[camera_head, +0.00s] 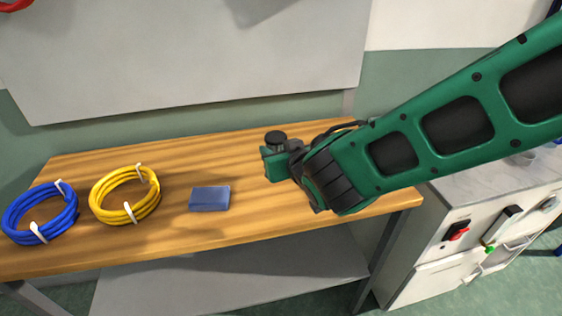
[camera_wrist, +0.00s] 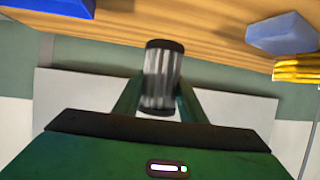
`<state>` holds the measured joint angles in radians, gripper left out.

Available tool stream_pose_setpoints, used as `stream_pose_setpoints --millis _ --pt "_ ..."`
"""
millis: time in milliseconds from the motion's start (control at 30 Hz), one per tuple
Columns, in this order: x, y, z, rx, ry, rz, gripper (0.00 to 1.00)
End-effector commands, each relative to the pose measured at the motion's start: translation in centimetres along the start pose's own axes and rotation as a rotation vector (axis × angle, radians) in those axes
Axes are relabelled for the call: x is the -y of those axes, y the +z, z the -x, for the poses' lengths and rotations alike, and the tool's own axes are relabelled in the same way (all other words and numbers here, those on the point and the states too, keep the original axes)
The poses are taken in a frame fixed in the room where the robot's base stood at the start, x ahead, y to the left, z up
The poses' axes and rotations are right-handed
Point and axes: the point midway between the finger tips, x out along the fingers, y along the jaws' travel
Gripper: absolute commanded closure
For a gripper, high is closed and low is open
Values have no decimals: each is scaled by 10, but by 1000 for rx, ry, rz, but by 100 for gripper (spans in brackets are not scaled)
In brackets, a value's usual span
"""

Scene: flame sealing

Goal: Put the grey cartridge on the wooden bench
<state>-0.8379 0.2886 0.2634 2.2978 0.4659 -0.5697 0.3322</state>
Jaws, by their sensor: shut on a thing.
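The grey cartridge (camera_wrist: 161,80) is a short cylinder with dark ends. In the wrist view it sits between the two green fingers of my gripper (camera_wrist: 158,98), which is shut on it. In the head view only its dark end (camera_head: 276,137) clearly shows above the green fingertips of my gripper (camera_head: 274,155). The wooden bench (camera_head: 245,165) lies behind and below the gripper, which is over its right part. The bench top also shows along the top of the wrist view (camera_wrist: 190,25). I cannot tell the exact gap between cartridge and bench.
A blue box (camera_head: 210,198) lies on the bench, with a yellow coil (camera_head: 97,199) and a blue coil (camera_head: 14,217) to its left. A blue object (camera_wrist: 60,6) shows at the wrist view's top left. A grey cabinet (camera_head: 420,255) stands right of the bench.

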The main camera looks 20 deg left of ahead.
Motion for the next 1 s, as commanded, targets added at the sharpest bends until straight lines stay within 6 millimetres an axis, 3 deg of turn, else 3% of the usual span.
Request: stream_pose_setpoints --millis 233,367,633,1000 --pt "-24 9 -21 -1 2 0 86" --pt "-24 14 -24 0 -1 0 86" --pt "-24 44 -37 2 -1 1 86" --pt "-24 48 -39 -1 -1 0 86"
